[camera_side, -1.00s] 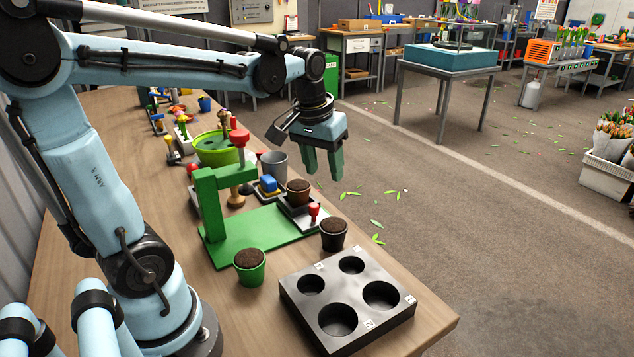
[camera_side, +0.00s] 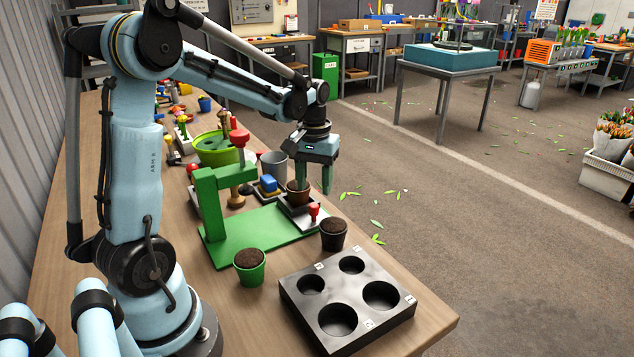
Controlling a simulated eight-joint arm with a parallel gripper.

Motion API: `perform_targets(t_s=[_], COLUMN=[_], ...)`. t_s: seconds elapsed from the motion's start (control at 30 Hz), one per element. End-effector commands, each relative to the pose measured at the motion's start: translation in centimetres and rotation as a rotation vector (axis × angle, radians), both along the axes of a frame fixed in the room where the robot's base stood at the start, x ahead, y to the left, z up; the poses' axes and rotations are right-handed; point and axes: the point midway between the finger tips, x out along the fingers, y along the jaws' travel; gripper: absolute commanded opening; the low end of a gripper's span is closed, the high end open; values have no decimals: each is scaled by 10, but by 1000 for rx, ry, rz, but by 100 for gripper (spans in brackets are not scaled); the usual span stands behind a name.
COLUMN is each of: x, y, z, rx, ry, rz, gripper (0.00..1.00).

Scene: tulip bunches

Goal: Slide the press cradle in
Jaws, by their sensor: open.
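The green press (camera_side: 215,225) stands on the table with its flat green base reaching to the right. Its cradle (camera_side: 291,213) is a grey tray at the right end of the base, out from under the press head. A brown pot of soil (camera_side: 298,197) sits in the cradle. A red-topped knob (camera_side: 314,210) stands at the cradle's front right. My gripper (camera_side: 313,186) points down with its green fingers apart, at the pot. The fingers partly cover the pot, and I cannot tell whether they touch it.
A black tray with round holes (camera_side: 347,296) lies at the table's front. A green pot (camera_side: 249,267) and a dark pot (camera_side: 334,234) stand near it.

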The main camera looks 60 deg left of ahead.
Motion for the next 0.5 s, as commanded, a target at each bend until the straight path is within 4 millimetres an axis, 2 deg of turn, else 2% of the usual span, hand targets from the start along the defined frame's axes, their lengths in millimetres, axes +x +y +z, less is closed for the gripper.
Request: perform_targets(t_s=[0.1, 0.23, 0.5], x=[0, 0, 0], y=[0, 0, 0], z=[-19, -36, -52], rx=[0, 0, 1], ry=[0, 0, -1], rz=[-1, -1, -1], gripper=[50, 50, 50])
